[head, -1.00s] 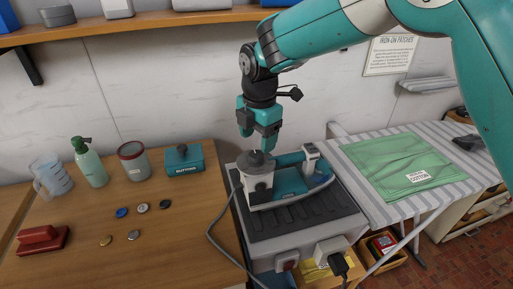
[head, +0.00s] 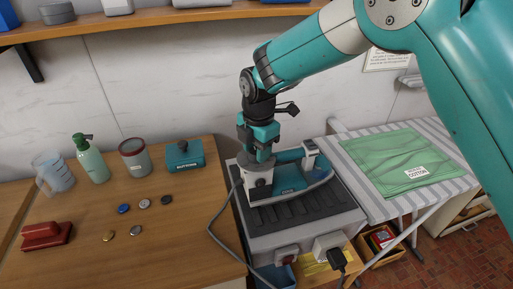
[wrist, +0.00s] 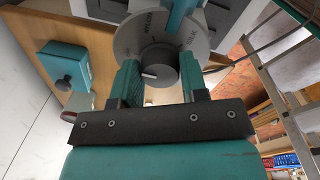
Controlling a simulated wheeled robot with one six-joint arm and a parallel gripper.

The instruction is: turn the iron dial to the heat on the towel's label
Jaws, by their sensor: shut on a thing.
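The teal and grey iron (head: 292,178) rests on a dark ribbed pad. Its round grey dial plate with lettering shows in the wrist view (wrist: 126,38), with a dark knob (wrist: 158,66) that has a white mark at its centre. My gripper (head: 260,155) is straight above the dial, and its fingers (wrist: 160,82) are shut on the knob from both sides. The green towel (head: 395,160) lies on the striped ironing board. Its white label (head: 417,172) reads COTTON on the lower line; the line above is too small to read.
The iron's cord (head: 216,220) hangs by the table edge.

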